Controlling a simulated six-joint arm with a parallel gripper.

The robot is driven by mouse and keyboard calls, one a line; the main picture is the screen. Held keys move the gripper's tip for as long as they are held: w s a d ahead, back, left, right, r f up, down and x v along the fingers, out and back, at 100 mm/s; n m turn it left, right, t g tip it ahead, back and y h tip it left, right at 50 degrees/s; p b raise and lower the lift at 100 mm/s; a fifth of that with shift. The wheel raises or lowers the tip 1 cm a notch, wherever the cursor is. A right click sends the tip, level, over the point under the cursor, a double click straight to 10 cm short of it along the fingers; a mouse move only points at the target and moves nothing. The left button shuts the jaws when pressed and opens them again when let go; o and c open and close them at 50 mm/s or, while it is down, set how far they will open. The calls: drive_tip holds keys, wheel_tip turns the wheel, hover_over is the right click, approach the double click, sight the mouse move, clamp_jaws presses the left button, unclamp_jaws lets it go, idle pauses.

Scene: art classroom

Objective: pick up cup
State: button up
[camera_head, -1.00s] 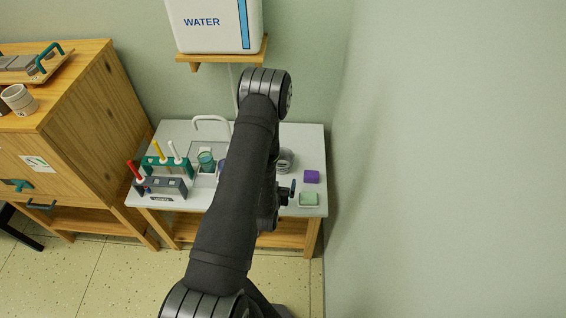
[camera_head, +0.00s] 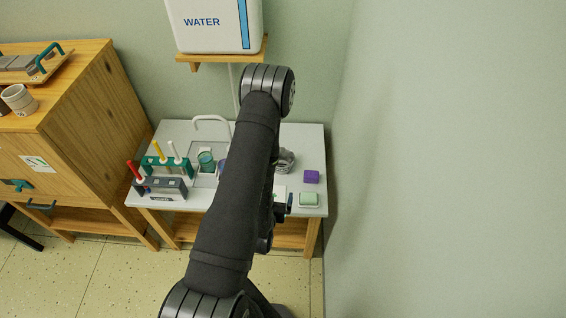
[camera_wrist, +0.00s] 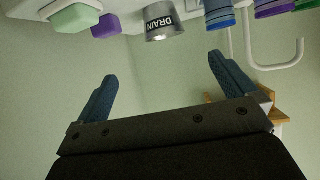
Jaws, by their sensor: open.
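A teal cup (camera_head: 206,158) stands by the sink on the table, left of my arm. A sliver of another blue or purple cup (camera_head: 222,168) shows beside it, mostly hidden by my arm. In the wrist view, a teal-blue cup (camera_wrist: 219,14) and a purple one (camera_wrist: 272,8) are cut off by the top edge. My gripper (camera_wrist: 165,83) is open with nothing between its fingers. In the head view my arm hides most of it near the table's front right. Which cup is meant, I cannot tell.
A metal cylinder marked DRAIN (camera_wrist: 164,22) shows beyond the fingers. A purple block (camera_head: 312,176) and a green sponge-like block (camera_head: 309,198) lie at the table's right. A green rack (camera_head: 166,167) with brushes stands left. A white mug (camera_head: 18,99) sits on the wooden cabinet.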

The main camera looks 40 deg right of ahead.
drive_tip(key=shift+s+a+r, duration=0.2)
drive_tip(key=shift+s+a, duration=0.15)
drive_tip(key=shift+a, duration=0.05)
drive_tip(key=shift+c, duration=0.4)
drive_tip(key=c, duration=0.4)
drive_tip(key=w+a+n+t+y, duration=0.1)
drive_tip(key=w+a+n+t, duration=0.1)
drive_tip(key=w, duration=0.8)
drive_tip(key=x, duration=0.8)
drive_tip(key=a+f+x, duration=0.1)
drive_tip(key=x, duration=0.3)
drive_tip(key=shift+w, duration=0.2)
drive_tip(key=shift+y, duration=0.3)
drive_tip(key=shift+x, duration=2.9)
